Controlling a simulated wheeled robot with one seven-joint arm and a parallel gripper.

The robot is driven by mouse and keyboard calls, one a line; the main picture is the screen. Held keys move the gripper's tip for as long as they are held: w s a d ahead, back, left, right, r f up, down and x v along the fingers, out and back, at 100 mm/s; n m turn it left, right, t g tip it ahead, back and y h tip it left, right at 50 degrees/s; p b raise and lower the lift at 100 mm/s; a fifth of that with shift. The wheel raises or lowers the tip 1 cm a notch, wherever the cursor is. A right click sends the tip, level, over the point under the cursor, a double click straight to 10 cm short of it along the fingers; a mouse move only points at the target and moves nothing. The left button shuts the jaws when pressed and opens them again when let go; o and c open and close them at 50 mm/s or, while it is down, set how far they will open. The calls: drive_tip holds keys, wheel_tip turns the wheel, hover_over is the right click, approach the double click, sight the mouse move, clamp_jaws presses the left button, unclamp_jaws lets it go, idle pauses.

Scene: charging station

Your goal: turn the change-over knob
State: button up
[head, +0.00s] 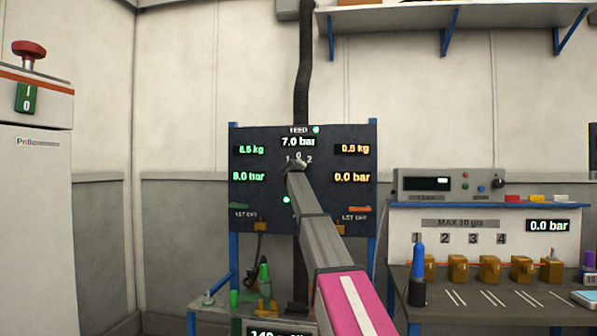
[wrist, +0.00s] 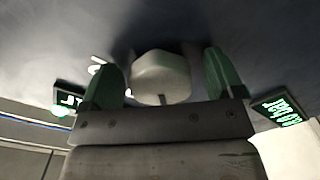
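The change-over knob (wrist: 160,78) is a pale, blocky knob on the dark panel (head: 340,205). In the wrist view it sits between the two green fingers of my gripper (wrist: 163,80). The fingers are apart, with a narrow gap showing on each side of the knob. In the head view my gripper (head: 296,165) is at the panel's middle, just below the marks 1, 0 and 2, and hides most of the knob. Which mark the knob points to cannot be told.
The panel shows 7.0 bar under FEED, with green readings at left and orange ones at right. A bench (head: 480,300) with brass blocks (head: 490,268) and a blue bottle (head: 418,268) stands at right. A cabinet (head: 35,200) with a red button (head: 29,50) stands at left.

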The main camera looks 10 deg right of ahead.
drive_tip(key=v, duration=1)
drive_tip(key=shift+s+a, duration=0.15)
drive_tip(key=shift+s, duration=0.25)
